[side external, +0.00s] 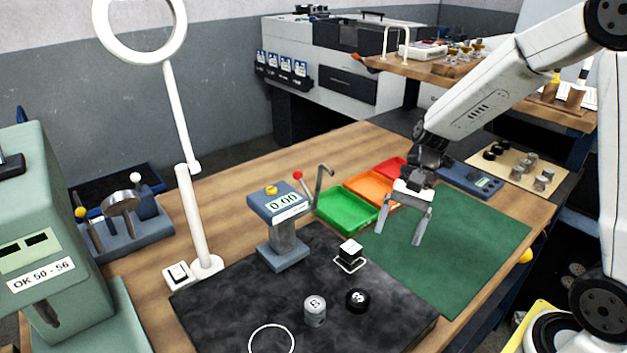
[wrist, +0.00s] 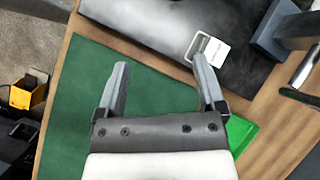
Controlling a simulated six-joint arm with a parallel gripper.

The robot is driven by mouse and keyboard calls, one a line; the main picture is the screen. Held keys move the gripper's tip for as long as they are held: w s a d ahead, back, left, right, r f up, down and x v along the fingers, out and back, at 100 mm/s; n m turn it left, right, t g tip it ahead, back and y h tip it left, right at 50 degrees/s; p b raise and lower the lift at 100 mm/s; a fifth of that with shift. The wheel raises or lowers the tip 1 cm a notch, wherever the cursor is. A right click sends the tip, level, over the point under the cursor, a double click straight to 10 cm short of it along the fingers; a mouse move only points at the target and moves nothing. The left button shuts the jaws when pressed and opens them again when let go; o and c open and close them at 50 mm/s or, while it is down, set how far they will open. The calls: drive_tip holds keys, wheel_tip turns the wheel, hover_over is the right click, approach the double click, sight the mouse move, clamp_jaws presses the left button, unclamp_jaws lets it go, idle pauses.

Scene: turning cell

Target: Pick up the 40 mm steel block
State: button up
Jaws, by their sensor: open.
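The steel block (side external: 350,249) is a small cube with a pale top and dark-looking sides. It stands on the black slab (side external: 240,290) at a white square outline. In the wrist view the block (wrist: 214,50) shows its bright top just right of the right finger's tip. My gripper (side external: 398,236) hangs fingers down over the green mat (side external: 485,240), to the right of the block in the side view. In the wrist view my gripper (wrist: 161,64) is open, with nothing between its fingers. The finger beside the block seems apart from it, but their height difference is unclear.
A grey gauge stand (side external: 285,240) with a lever is left of the block. A steel cylinder (side external: 315,312) and a black cylinder (side external: 357,301) stand in front. Green (side external: 345,210), orange (side external: 370,188) and red bins lie behind. A white lamp (side external: 190,210) rises at left.

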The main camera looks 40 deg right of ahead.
drive_tip(key=w+d+r+m+t+y, duration=0.1)
drive_tip(key=w+d+m+y, duration=0.1)
drive_tip(key=w+m+y, duration=0.5)
approach(356, 245)
drive_tip(key=a+f, duration=0.2)
drive_tip(key=a, duration=0.1)
drive_tip(key=shift+s+f, duration=0.1)
drive_tip(key=shift+f, duration=0.1)
drive_tip(key=shift+x, duration=1.3)
drive_tip(key=shift+t, duration=0.3)
drive_tip(key=shift+x, duration=2.6)
drive_tip(key=shift+r, duration=0.1)
clamp_jaws()
